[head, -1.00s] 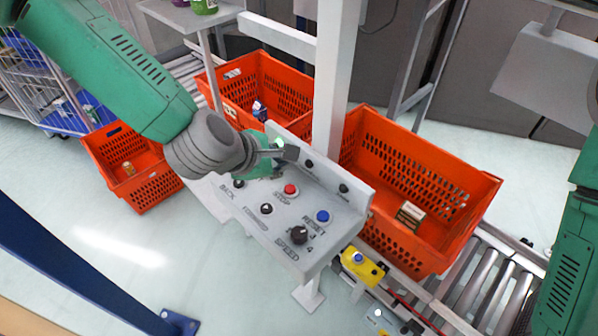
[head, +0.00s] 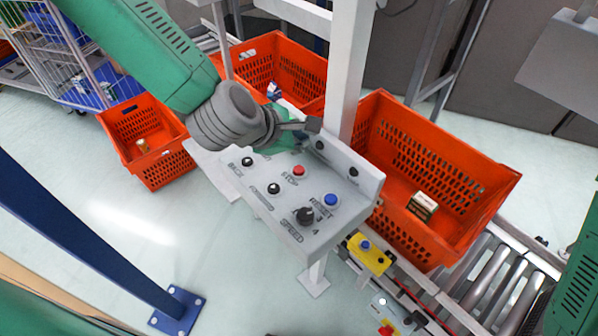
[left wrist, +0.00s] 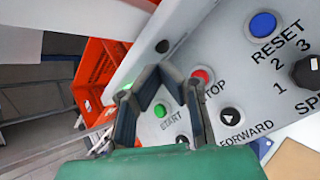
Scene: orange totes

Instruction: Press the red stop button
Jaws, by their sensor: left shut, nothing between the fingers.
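The red stop button (head: 298,170) stands on the grey control panel (head: 262,215), above the word STOP. It also shows in the left wrist view (left wrist: 203,75), just right of the fingers. My left gripper (head: 308,125) is over the far edge of the panel, beyond the red button and apart from it in the picture. In the left wrist view my left gripper (left wrist: 160,75) is shut and empty, its fingers in front of the panel near the green start button (left wrist: 160,111). The height of the fingertips above the panel is hard to tell. My right gripper is out of view.
A blue reset button (head: 331,200) and a black speed knob (head: 305,215) share the panel. A white post (head: 350,70) rises behind it. Orange totes (head: 440,160) stand around, and a yellow button box (head: 369,254) sits below right.

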